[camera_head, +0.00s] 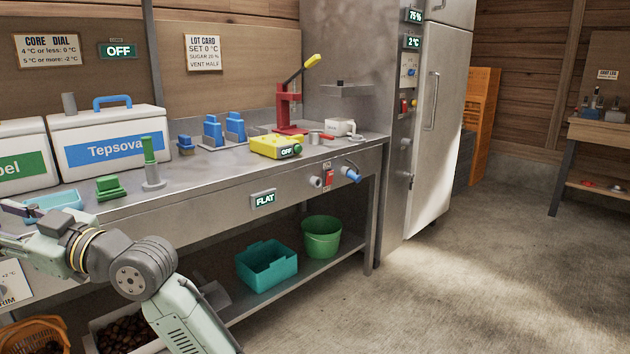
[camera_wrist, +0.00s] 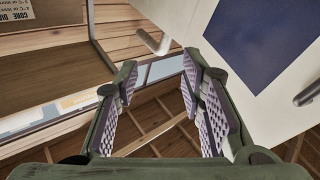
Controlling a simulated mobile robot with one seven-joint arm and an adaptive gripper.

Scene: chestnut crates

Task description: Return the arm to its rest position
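My arm (camera_head: 145,265) reaches in from the bottom of the head view and bends left along the front of the steel bench. My gripper is partly cut off at the left edge of the head view, close to a light blue tray (camera_head: 58,199) on the bench. In the wrist view my gripper (camera_wrist: 158,76) has its two padded fingers spread apart. Nothing shows between them except the background. A white surface with a dark blue panel (camera_wrist: 255,40) lies beyond the fingers at the right of that view.
The steel bench (camera_head: 215,180) holds white boxes (camera_head: 110,140), a green block (camera_head: 110,188), a grey post with green top (camera_head: 150,165), a yellow device (camera_head: 275,146) and a red press (camera_head: 290,110). Teal (camera_head: 268,268) and green (camera_head: 322,237) bins stand below. Floor at right is clear.

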